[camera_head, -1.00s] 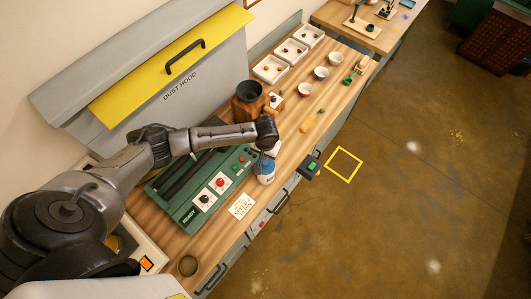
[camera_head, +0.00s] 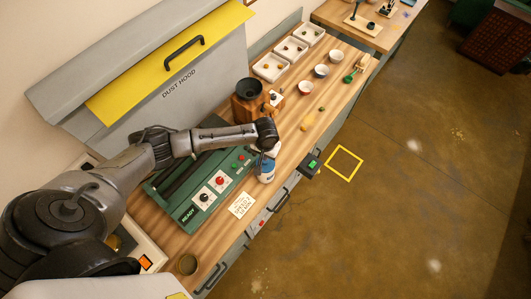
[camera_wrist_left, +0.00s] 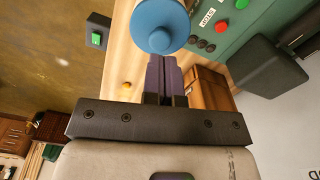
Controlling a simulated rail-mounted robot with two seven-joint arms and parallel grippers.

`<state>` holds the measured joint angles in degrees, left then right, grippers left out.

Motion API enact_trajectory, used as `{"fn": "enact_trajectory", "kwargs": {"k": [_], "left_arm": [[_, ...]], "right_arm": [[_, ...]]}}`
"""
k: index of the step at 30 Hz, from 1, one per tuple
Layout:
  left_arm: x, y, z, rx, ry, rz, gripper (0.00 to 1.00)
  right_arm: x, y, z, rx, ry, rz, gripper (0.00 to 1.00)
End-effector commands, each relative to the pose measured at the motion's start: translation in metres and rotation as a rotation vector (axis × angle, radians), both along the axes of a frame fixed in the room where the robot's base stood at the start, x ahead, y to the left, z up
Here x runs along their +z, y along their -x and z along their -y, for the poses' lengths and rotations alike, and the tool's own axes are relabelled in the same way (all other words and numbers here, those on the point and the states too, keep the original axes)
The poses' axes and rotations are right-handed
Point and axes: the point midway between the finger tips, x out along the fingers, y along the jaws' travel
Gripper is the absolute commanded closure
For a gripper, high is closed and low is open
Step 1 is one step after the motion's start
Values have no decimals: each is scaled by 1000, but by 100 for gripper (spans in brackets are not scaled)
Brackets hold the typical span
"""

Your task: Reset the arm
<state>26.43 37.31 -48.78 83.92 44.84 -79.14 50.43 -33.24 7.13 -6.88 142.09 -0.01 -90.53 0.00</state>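My left arm comes in from the left in the head view and reaches over the green machine. Its wrist ends above the bench beside a blue-and-white bottle (camera_head: 265,170), and the fingers are mostly hidden beneath it there. In the left wrist view my left gripper (camera_wrist_left: 163,62) has its two dark fingers side by side, shut, with nothing seen between them. The round blue top of the bottle (camera_wrist_left: 160,26) shows just past the fingertips, seemingly apart from them. My right gripper is in neither view.
The green machine (camera_head: 188,212) with knobs lies under my left forearm. A wooden grinder (camera_head: 247,108), white trays (camera_head: 270,68) and small bowls (camera_head: 305,88) stand farther along the bench. The dust hood (camera_head: 150,85) is behind. The floor at right is open, with a yellow square (camera_head: 343,163).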

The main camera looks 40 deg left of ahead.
Motion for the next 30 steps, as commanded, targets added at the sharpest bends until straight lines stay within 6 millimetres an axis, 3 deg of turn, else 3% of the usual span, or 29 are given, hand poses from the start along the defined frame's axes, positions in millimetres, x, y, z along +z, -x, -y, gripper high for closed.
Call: {"fn": "enact_trajectory", "kwargs": {"k": [30], "left_arm": [[-30,0,0,1,-1,0,100]], "right_arm": [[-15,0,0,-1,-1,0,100]]}}
